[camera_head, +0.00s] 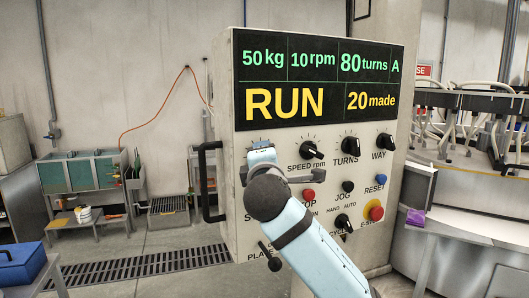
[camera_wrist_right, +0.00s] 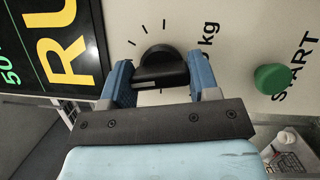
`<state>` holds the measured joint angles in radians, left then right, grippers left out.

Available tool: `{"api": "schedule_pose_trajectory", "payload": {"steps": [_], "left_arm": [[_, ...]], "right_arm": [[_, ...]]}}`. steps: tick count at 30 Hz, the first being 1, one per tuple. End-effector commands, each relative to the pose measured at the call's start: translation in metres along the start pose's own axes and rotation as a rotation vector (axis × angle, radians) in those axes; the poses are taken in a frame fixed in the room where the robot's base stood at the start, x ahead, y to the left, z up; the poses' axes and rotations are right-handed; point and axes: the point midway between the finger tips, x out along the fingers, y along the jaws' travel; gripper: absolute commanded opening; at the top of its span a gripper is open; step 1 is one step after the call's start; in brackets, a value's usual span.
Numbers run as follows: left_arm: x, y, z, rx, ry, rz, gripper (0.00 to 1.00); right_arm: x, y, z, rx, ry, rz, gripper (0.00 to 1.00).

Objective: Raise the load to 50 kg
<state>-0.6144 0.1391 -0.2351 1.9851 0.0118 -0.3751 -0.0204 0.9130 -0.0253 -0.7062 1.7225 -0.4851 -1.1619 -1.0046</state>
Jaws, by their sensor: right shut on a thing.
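The control cabinet (camera_head: 222,70) stands in the middle of the head view. Its display (camera_head: 318,80) reads 50 kg, 10 rpm, 80 turns, A, RUN and 20 made. My right gripper (camera_head: 261,150) is at the upper left dial of the panel and hides that dial and its label in the head view. In the right wrist view, the black knob (camera_wrist_right: 162,68) marked kg sits between the two blue fingers, which are shut on it. Scale ticks show around the knob. My left gripper is in neither view.
The speed knob (camera_head: 312,150), turns knob (camera_head: 350,145) and way knob (camera_head: 384,141) are to the right. The red emergency stop (camera_head: 376,213) is lower right. A green start button (camera_wrist_right: 273,79) is near the knob. A black handle (camera_head: 205,182) juts from the cabinet's left side.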

Motion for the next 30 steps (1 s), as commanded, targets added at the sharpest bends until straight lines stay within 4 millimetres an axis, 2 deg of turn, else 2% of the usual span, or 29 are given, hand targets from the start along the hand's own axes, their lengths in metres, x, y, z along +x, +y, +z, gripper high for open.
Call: {"api": "schedule_pose_trajectory", "payload": {"steps": [12, 28, 29, 30], "left_arm": [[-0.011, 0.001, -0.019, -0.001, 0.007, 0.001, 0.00], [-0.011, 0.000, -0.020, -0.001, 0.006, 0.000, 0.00], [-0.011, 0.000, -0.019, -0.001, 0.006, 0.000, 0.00], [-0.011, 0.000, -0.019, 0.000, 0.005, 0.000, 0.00]], "right_arm": [[0.000, 0.001, 0.000, 0.167, 0.000, -0.070, 0.32], [0.000, 0.000, 0.000, 0.188, 0.000, -0.077, 0.32], [0.000, 0.000, 0.000, 0.188, 0.000, -0.077, 0.58], [0.000, 0.000, 0.000, 0.188, 0.000, -0.077, 0.67]]}}
